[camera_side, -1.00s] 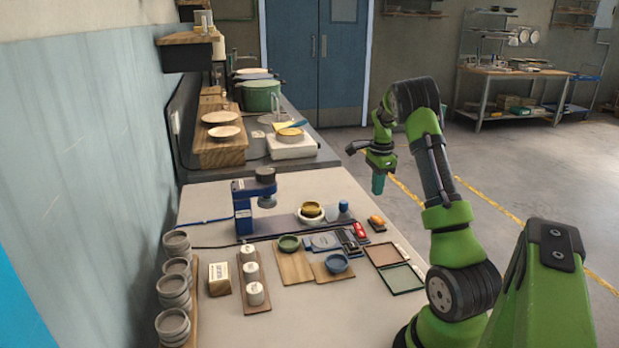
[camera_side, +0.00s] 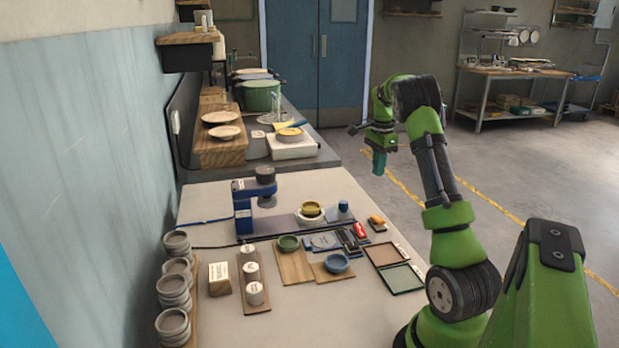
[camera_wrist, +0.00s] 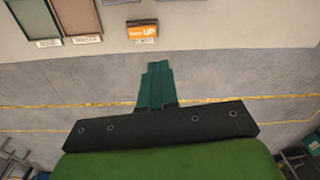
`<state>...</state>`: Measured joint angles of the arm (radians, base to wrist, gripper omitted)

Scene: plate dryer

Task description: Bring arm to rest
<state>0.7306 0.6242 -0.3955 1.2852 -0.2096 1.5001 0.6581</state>
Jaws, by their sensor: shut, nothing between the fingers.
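My gripper (camera_side: 379,163) is raised in the side view, above the floor beyond the right edge of the worktable (camera_side: 320,310). Its teal fingers point down and are shut together with nothing between them. In the wrist view the shut fingers (camera_wrist: 155,87) show over the grey floor, just short of the table edge. An orange block labelled "UP" (camera_wrist: 142,31) lies on the table ahead of the fingertips, apart from them. My gripper touches nothing.
The table holds a blue press (camera_side: 243,205), stacked grey bowls (camera_side: 174,290), a blue bowl (camera_side: 336,264) and two framed pads (camera_side: 403,278). A counter with a green pot (camera_side: 260,96) stands behind. The floor (camera_side: 480,170) around my gripper is clear.

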